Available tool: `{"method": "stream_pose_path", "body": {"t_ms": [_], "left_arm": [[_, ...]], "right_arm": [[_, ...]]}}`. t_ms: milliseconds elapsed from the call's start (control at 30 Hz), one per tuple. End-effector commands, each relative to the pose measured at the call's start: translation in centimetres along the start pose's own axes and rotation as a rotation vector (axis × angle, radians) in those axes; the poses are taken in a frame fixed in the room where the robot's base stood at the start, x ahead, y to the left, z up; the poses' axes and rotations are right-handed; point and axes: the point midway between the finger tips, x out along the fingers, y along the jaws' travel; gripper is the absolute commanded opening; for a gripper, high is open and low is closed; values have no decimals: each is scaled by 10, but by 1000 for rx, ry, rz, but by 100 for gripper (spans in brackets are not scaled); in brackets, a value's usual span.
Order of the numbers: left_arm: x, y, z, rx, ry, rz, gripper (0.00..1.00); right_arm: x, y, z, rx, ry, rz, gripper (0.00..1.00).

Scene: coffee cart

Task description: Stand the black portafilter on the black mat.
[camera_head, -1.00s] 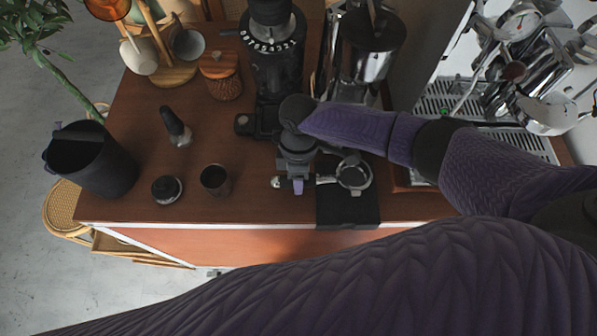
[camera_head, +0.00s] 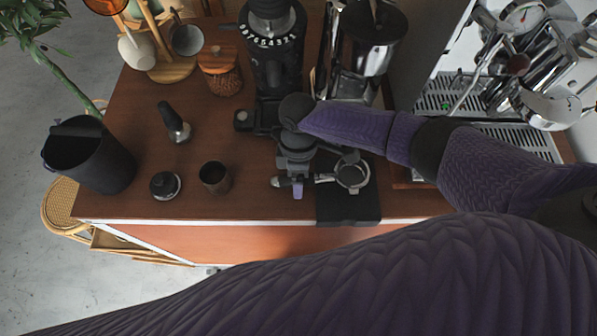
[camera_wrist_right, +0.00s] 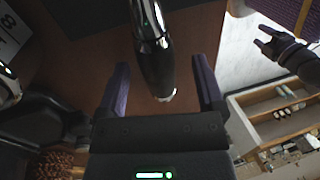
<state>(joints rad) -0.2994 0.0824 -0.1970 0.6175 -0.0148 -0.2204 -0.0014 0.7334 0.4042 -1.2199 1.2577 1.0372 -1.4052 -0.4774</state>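The portafilter has a dark handle (camera_head: 283,182) and a round metal-rimmed head (camera_head: 353,172). The head is over the back part of the black mat (camera_head: 347,211), and the handle points left, off the mat. My right gripper (camera_head: 297,188) is above the handle and hides part of it. In the right wrist view its two purple fingers (camera_wrist_right: 161,92) are apart, with the dark handle (camera_wrist_right: 153,60) between them and gaps on both sides. My left gripper is outside the head view. A dark pronged part (camera_wrist_right: 283,47) at the wrist view's right may be it, but I cannot tell its state.
A black grinder (camera_head: 275,60) stands behind my right gripper. A black bin (camera_head: 90,160) is at the left edge. The espresso machine (camera_head: 520,90) is at the right.

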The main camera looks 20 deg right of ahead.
Motion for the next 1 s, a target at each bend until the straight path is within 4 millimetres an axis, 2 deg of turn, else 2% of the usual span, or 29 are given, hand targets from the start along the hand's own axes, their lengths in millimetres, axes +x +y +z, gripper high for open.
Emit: {"method": "stream_pose_path", "body": {"t_ms": [167, 233, 500, 600, 733, 1000], "left_arm": [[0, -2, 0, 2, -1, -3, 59], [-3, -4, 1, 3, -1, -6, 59], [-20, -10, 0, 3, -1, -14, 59], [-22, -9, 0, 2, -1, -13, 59], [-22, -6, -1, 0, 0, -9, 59], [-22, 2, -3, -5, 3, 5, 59]], "right_arm": [[-1, 0, 0, 0, 0, 0, 86], [-9, 0, 0, 0, 0, 0, 86], [-76, 0, 0, 0, 3, 3, 86], [-92, 0, 0, 0, 1, 1, 86], [-100, 0, 0, 0, 0, 0, 86], [-99, 0, 0, 0, 0, 0, 86]]}}
